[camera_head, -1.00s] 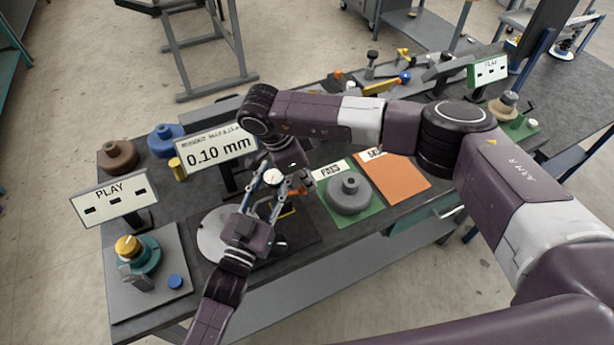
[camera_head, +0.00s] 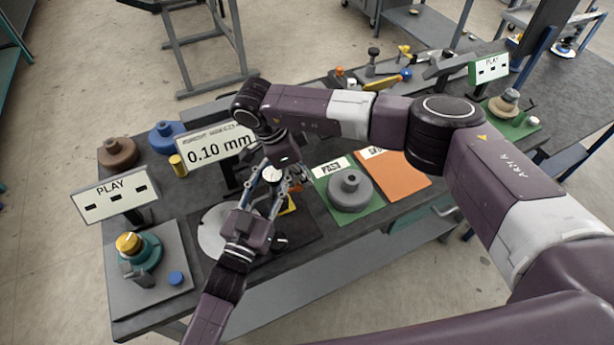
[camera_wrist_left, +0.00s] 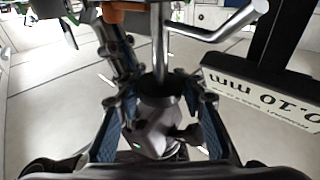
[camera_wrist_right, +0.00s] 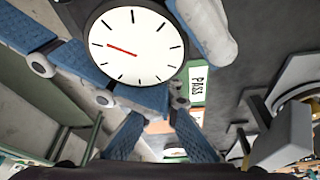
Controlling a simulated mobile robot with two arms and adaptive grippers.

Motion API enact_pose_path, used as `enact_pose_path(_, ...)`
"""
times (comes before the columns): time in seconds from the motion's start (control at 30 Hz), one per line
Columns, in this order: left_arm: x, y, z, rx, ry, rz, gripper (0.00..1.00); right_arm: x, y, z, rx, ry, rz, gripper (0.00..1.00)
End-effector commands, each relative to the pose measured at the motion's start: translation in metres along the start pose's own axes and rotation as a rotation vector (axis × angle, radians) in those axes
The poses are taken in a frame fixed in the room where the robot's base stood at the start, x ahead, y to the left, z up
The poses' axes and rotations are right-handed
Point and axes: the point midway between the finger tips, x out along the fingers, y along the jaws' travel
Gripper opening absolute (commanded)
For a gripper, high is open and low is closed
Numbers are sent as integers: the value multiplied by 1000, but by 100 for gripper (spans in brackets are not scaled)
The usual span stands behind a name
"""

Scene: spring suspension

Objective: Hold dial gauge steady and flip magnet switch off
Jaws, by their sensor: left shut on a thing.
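The dial gauge (camera_head: 272,174) has a round white face. It fills the top of the right wrist view (camera_wrist_right: 135,45), with a red needle pointing left. My left gripper (camera_head: 264,186) is shut on the gauge, with blue finger pads beside its dial in the right wrist view. The left wrist view shows a grey body (camera_wrist_left: 157,125) between my left fingers. My right gripper (camera_wrist_right: 160,122) is close to the gauge, its fingers apart with nothing seen between them. A yellow part (camera_head: 290,206) shows below the grippers. I cannot make out the magnet switch.
The 0.10 mm sign (camera_head: 217,147) stands close behind the grippers. A grey weight-like part (camera_head: 349,190) sits on the green PASS mat (camera_head: 322,186); an orange mat (camera_head: 398,178) lies to its right. The PLAY sign (camera_head: 114,190) and a teal fixture (camera_head: 145,252) are at left.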

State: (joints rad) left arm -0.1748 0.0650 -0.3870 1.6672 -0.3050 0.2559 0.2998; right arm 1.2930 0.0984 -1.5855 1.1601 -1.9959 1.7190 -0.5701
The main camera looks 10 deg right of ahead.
Motion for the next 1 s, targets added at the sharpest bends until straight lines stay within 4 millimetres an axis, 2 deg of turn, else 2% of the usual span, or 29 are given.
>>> enact_pose_path(0.03, 0, 7, 3, -8, -5, 9, 0, -4, 1, 10, -11, -21, -5, 0)
enact_pose_path(0.27, -1, 7, 4, -8, -8, 8, 0, -15, 0, 10, -11, -22, -7, 0)
enact_pose_path(0.5, -2, 7, 6, -4, -14, 8, 0, -52, 0, 7, -10, -16, -9, 0)
enact_pose_path(0.7, -2, 5, 6, -3, -14, 6, 0, -74, 0, 4, -5, -8, -4, 0)
enact_pose_path(1.0, -2, 3, 6, -1, -13, 4, 0, -81, 0, 1, -1, -3, -1, 0)
